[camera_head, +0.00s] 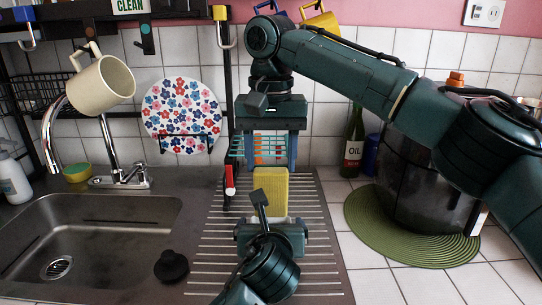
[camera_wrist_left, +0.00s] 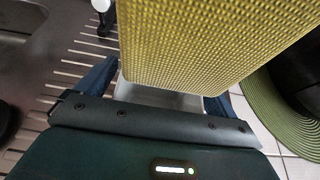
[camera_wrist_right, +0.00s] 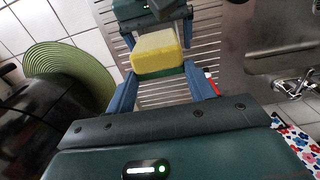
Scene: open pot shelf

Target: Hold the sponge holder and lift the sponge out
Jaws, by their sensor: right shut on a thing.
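The sponge (camera_head: 271,190) is a yellow block with a green layer, which shows in the right wrist view (camera_wrist_right: 158,50). It stands between my two grippers and fills the upper left wrist view (camera_wrist_left: 215,40). My right gripper (camera_head: 267,165) is behind it, its blue fingers shut on the sponge's sides. The pale grey sponge holder (camera_wrist_left: 160,98) shows only partly, below the sponge in the left wrist view. My left gripper (camera_head: 270,222) is in front, its fingers on either side of the holder. Whether they press on it is unclear. The sponge hides most of the holder.
The ribbed drainboard (camera_head: 325,260) lies under the grippers. The sink (camera_head: 100,235) is left, with a black plug (camera_head: 171,266) beside it. A pot (camera_head: 425,190) on a green mat (camera_head: 375,240) and an oil bottle (camera_head: 353,150) stand right.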

